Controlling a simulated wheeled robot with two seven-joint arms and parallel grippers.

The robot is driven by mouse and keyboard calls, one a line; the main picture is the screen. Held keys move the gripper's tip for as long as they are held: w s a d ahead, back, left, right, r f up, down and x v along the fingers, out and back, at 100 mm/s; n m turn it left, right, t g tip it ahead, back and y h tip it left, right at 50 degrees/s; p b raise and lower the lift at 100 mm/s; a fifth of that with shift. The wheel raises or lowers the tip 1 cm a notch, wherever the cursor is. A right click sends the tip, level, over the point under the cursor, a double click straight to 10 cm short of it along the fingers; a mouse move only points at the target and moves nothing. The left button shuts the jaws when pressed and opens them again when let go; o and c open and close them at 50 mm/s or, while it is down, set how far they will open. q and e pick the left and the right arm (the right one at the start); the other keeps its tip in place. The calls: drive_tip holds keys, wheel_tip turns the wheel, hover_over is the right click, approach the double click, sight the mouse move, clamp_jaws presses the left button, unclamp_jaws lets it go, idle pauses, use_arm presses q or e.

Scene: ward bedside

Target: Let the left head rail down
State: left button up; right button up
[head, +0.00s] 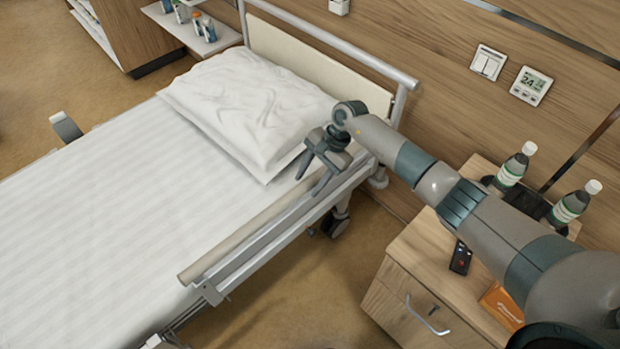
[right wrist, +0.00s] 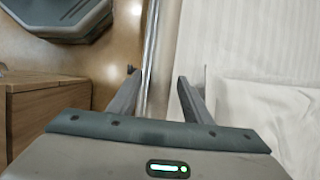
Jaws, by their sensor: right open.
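The left head rail (head: 225,250) runs along the right side of the bed in the head view, beside the mattress (head: 110,210). It has a beige top bar with grey metal bars along it. My right gripper (head: 311,186) is over the head-end part of this rail, with its fingers pointing down and open. The gripper hides part of the rail. My left gripper is out of view.
A wooden bedside cabinet (head: 395,290) stands right of the bed under my right arm, with bottles (head: 512,170), a dark remote (head: 461,257) and an orange box (head: 503,305). A pillow (head: 250,110) lies near the headboard (head: 310,55). Floor shows between bed and cabinet.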

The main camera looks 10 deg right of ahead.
clamp_jaws()
drive_tip(key=shift+s+d, duration=0.1)
